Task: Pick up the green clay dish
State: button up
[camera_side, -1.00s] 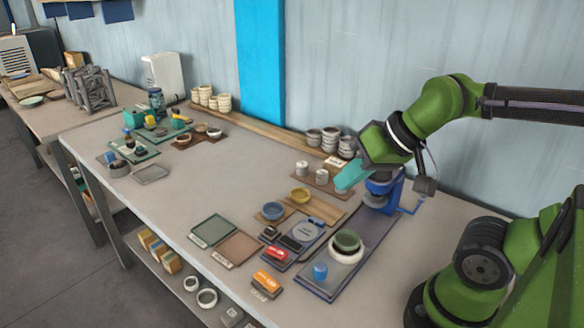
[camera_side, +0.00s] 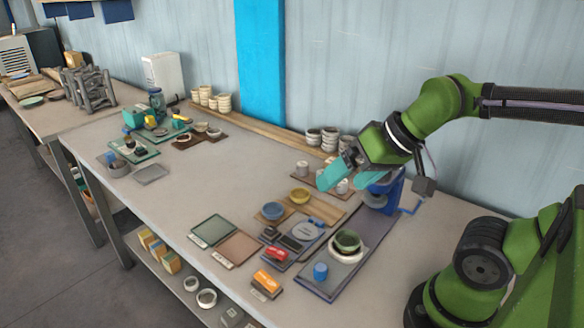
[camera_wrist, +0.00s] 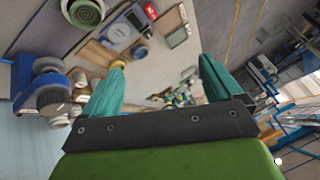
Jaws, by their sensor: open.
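The green clay dish (camera_side: 347,239) sits on a round white holder (camera_side: 345,256) on the dark blue board at the right front of the table. It also shows at the top left edge of the wrist view (camera_wrist: 86,12). My gripper (camera_side: 346,180) has teal fingers and is open and empty. It is in the air above the back part of the table, in front of the blue device, behind and higher than the dish. In the wrist view my two fingers (camera_wrist: 160,78) stand wide apart with nothing between them.
A blue bowl (camera_side: 273,210) and a yellow bowl (camera_side: 299,196) lie to the left. The middle left of the table is clear.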

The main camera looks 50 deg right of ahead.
jog(key=w+d+f+g+h, duration=0.1)
jog(key=w+d+f+g, duration=0.1)
jog(key=d+f+g, duration=0.15)
jog(key=g+h, duration=0.1)
jog(key=g, duration=0.3)
send_over(347, 243)
jog(key=f, duration=1.1)
jog(key=shift+s+d, duration=0.2)
jog(key=shift+s, duration=0.05)
jog(key=shift+w+a+f, duration=0.1)
jog(key=shift+w+f, duration=0.05)
jog(key=shift+f, duration=1.25)
jog(key=shift+w+a+f, duration=0.1)
jog(key=shift+w+f, duration=0.05)
jog(key=shift+f, duration=1.25)
jog(key=c, duration=1.1)
